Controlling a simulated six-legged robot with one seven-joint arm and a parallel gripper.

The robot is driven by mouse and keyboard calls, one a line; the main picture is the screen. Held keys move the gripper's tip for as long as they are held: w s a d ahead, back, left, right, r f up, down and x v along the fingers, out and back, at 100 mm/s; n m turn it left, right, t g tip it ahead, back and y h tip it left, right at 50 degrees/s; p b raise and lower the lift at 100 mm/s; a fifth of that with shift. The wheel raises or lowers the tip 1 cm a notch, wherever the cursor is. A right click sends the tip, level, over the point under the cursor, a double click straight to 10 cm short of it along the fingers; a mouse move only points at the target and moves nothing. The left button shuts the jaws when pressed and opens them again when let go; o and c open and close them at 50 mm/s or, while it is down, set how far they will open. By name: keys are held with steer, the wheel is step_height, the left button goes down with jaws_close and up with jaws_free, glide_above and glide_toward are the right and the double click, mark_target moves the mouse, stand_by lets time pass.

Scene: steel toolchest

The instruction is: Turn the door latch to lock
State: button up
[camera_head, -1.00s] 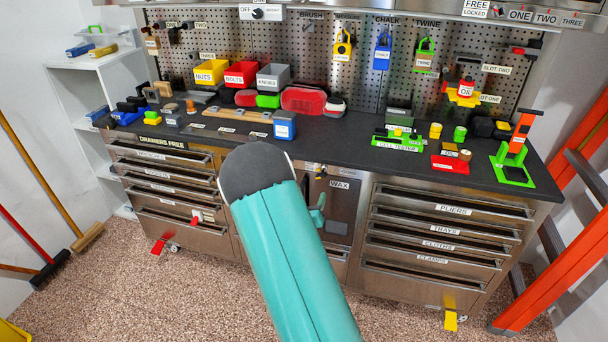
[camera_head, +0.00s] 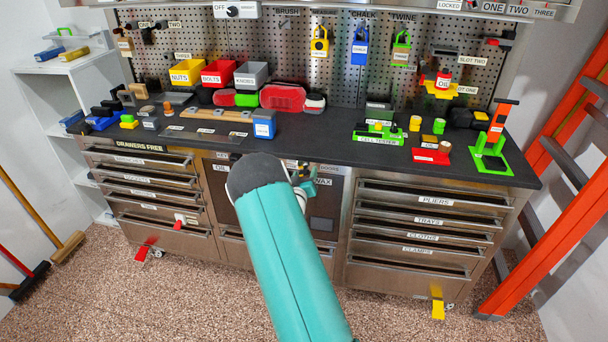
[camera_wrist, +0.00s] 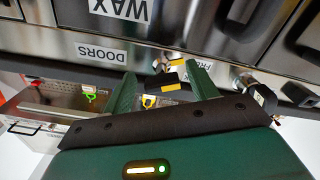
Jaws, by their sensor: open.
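The door latch (camera_wrist: 170,68) shows in the wrist view as a small metal fitting with dark and yellow parts, beneath the worktop edge. It lies between the fingertips of my gripper (camera_wrist: 160,72) as seen there. The two green fingers are open and apart; I cannot tell whether they touch the latch. In the head view my gripper (camera_head: 307,183) is in front of the cabinet doors, partly behind my teal arm, and the latch is not clear. The WAX door (camera_head: 322,205) looks shut. The upside-down DOORS label (camera_wrist: 101,53) sits beside the latch in the wrist view.
The dark worktop (camera_head: 340,150) runs just above the gripper. Drawer banks stand left and right (camera_head: 425,221) of the doors, with protruding handles. A blue box (camera_head: 264,125) and a green cell tester (camera_head: 378,133) stand near the worktop's front.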

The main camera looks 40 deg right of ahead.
steer(key=shift+w+d, duration=0.3)
steer(key=c, duration=1)
steer(key=m, duration=0.4)
steer(key=shift+m, duration=0.4)
steer(key=m, duration=0.4)
steer(key=shift+w+m, duration=0.15)
steer(key=shift+m, duration=0.25)
